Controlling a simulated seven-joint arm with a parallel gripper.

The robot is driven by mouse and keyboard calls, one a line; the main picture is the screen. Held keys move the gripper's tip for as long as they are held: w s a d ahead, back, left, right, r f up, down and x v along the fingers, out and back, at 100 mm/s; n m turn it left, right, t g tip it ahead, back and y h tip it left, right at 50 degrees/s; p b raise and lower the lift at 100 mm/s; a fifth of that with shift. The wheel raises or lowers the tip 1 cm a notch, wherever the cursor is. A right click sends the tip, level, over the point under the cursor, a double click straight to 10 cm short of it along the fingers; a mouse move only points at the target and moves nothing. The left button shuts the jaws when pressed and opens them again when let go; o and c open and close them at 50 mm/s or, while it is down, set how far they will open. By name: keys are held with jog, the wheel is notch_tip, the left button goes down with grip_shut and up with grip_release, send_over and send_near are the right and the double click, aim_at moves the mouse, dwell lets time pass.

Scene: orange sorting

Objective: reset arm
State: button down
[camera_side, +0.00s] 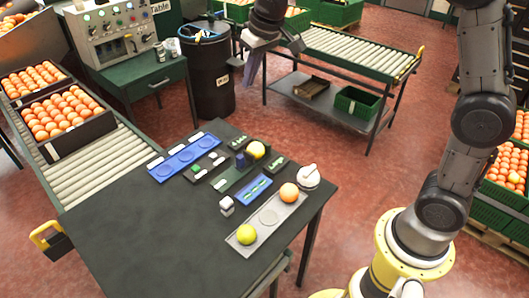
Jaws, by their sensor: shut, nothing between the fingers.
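My gripper (252,66) hangs at the top of the view, high above and behind the dark work table (150,240). Its fingers are shut with nothing between them, and it is clear of every object on the table. On the table, a grey tray (268,217) holds a yellow-green fruit (246,234) at its near end and an orange (289,192) at its far end, with an empty round recess between. Another yellow-orange fruit (256,149) sits on a dark green holder farther back.
Orange crates on a roller conveyor (100,165) are at left. A black barrel (208,75) and another conveyor (345,50) stand behind.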

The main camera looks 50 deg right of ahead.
jog(key=s+d+r+t, duration=0.1)
jog(key=s+r, duration=0.2)
jog(key=s, duration=0.2)
jog(key=s+r+t, duration=0.1)
jog(key=s+r, duration=0.2)
jog(key=s, duration=0.3)
jog(key=s+f, duration=0.4)
jog(key=s, duration=0.5)
jog(key=s+d+f, duration=0.1)
jog(key=s+f, duration=0.2)
jog(key=s, duration=0.6)
jog(key=shift+s+f, duration=0.3)
jog(key=shift+f, duration=0.05)
jog(key=shift+d, duration=0.1)
